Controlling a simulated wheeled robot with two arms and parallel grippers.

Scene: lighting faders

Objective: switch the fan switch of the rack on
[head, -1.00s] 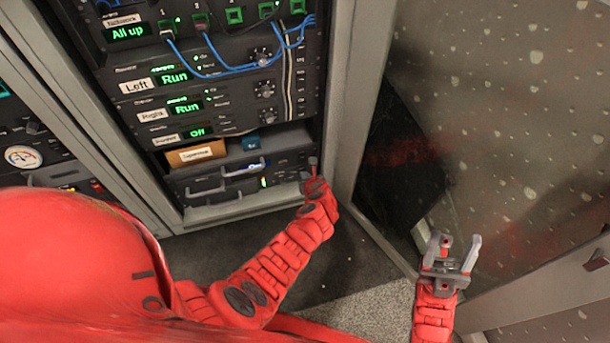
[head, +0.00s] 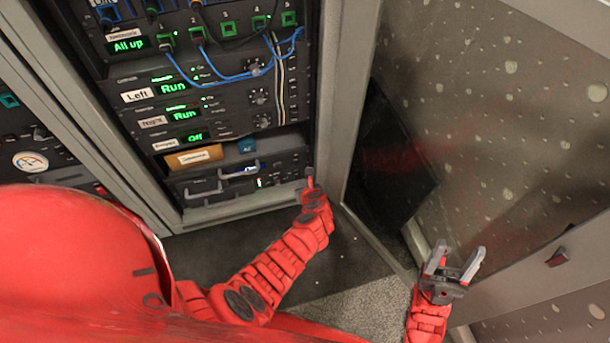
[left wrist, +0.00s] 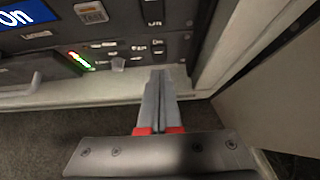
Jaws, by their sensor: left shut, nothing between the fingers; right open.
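The rack (head: 204,214) stands open at the upper left, with its lowest unit (head: 272,173) near the floor. In the left wrist view that unit shows a blue "On" display (left wrist: 27,12), a lit green bar and small dark switches (left wrist: 154,14) with labels too blurred to read. I cannot tell which one is the fan switch. My left gripper (head: 310,173) is shut and empty at the unit's right end. In the left wrist view its fingertips (left wrist: 158,74) appear just below the small controls; contact is not clear. My right gripper (head: 455,262) is open and empty, away from the rack.
Above the lowest unit are a shelf with a cardboard box (head: 194,157), a display reading "Off" (head: 196,137), two "Run" displays and blue cables (head: 222,75). The rack's frame edge (head: 345,110) and an open door (head: 530,285) stand to the right.

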